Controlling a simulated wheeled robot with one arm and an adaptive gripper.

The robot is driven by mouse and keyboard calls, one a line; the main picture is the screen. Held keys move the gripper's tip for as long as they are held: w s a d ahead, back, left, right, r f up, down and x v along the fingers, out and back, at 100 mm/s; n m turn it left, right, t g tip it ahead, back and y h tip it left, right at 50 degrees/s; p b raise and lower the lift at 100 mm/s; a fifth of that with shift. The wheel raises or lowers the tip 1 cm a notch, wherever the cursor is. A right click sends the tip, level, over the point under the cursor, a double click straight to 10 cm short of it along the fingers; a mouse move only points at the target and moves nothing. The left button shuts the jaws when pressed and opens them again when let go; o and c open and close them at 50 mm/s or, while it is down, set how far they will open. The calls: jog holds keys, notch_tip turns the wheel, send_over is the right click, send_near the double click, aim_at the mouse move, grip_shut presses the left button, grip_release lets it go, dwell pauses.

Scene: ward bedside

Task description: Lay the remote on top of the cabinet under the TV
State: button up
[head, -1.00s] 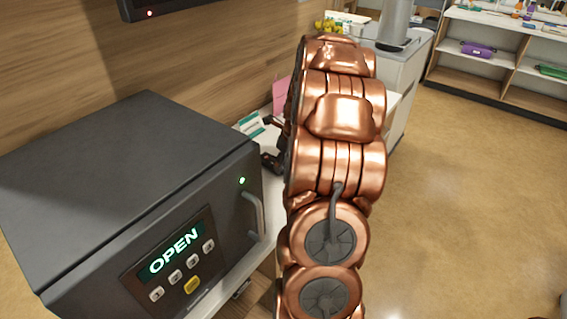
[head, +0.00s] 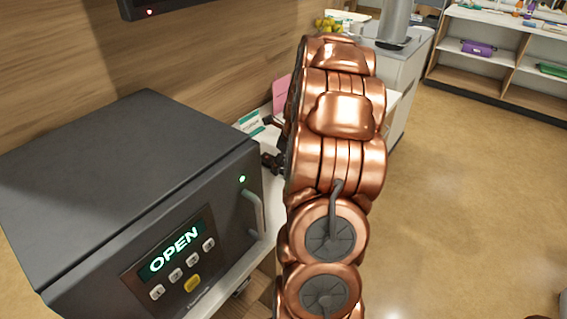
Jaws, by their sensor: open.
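The TV (head: 185,5) shows only as a dark lower edge with a red light at the top left, on the wood wall. Below it stands a dark box-like unit (head: 100,190) with a lit OPEN display, buttons and a side handle. It rests on a white-topped surface (head: 232,283), which may be the cabinet; I cannot tell. I do not make out the remote. My gripper (head: 271,161) is a small dark shape at the left of my copper arm, near the unit's far right corner. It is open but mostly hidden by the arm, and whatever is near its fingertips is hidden.
A teal-and-white box (head: 250,122) and a pink card (head: 282,93) stand behind the gripper. Yellow fruit (head: 330,25) is further back. A white shelf (head: 505,60) with several items stands at the far right.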

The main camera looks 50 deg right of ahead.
jog(key=v, duration=1.2)
jog(key=shift+b, duration=0.3)
jog(key=shift+r, duration=0.1)
